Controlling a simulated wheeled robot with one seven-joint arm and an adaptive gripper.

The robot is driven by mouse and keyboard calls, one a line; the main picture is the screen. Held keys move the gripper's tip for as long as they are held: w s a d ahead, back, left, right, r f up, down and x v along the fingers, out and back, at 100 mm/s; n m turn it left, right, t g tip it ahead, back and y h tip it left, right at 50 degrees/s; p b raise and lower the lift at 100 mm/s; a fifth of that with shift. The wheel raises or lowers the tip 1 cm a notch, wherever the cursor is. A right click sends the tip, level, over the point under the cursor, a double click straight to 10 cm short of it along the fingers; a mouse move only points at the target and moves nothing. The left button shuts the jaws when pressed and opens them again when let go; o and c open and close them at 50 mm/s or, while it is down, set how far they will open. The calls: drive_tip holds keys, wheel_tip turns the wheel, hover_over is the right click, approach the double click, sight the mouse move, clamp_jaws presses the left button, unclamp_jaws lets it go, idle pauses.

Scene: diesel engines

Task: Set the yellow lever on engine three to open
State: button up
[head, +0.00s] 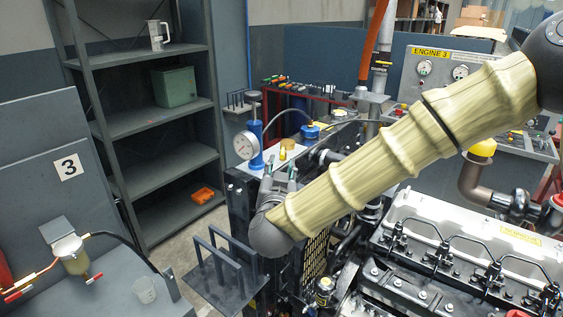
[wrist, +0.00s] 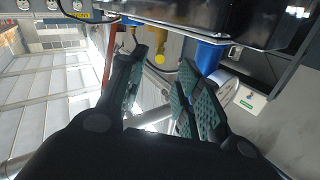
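A small yellow part (head: 283,153) shows just beyond my gripper in the head view, near the blue hand pump. In the wrist view a yellow piece with a round end (wrist: 160,59) shows between and beyond the fingers. I cannot tell for sure that either is the yellow lever, or its setting. My gripper (head: 280,178) is above the radiator end of the engine (head: 450,240), fingers pointing away from me. In the wrist view my gripper (wrist: 165,85) has its fingers apart with nothing between them. My arm hides part of the engine.
A blue pump (head: 256,135) with a round gauge (head: 246,146) stands close beyond my gripper. The ENGINE 3 panel (head: 432,72) is behind my arm. Shelves (head: 150,125) stand at left.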

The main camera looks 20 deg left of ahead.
drive_tip(key=v, duration=0.4)
drive_tip(key=shift+s, duration=0.4)
drive_tip(key=shift+d+f, duration=0.1)
drive_tip(key=s+d+f+g, duration=0.2)
drive_tip(key=d+f, duration=0.3)
drive_tip(key=f, duration=0.5)
drive_tip(key=s+d+f+g, duration=0.2)
drive_tip(key=d+f, duration=0.3)
drive_tip(key=f, duration=0.6)
drive_tip(key=s+d+f+n+g, duration=0.1)
drive_tip(key=d+f, duration=0.4)
drive_tip(key=f, duration=0.6)
drive_tip(key=shift+s+f+g+h, duration=0.15)
drive_tip(key=shift+s+g+h, duration=0.3)
drive_tip(key=shift+g, duration=0.75)
drive_tip(key=s+d+f+g+h, duration=0.2)
drive_tip(key=s+d+f+g, duration=0.3)
drive_tip(key=s+d+f, duration=0.9)
drive_tip(key=s+d+f+m+g+h, duration=0.1)
drive_tip(key=s+d+f+g, duration=0.15)
drive_tip(key=s+d, duration=0.4)
drive_tip(key=s+d+f+m+g, duration=0.1)
drive_tip(key=s+d+f+g, duration=0.15)
drive_tip(key=s+d, duration=0.45)
wheel_tip(320, 180, down, 8)
drive_tip(key=s+b, duration=0.1)
drive_tip(key=b, duration=0.6)
drive_tip(key=shift+s+a+f, duration=0.2)
drive_tip(key=shift+s+a, duration=0.05)
drive_tip(key=shift+a, duration=0.05)
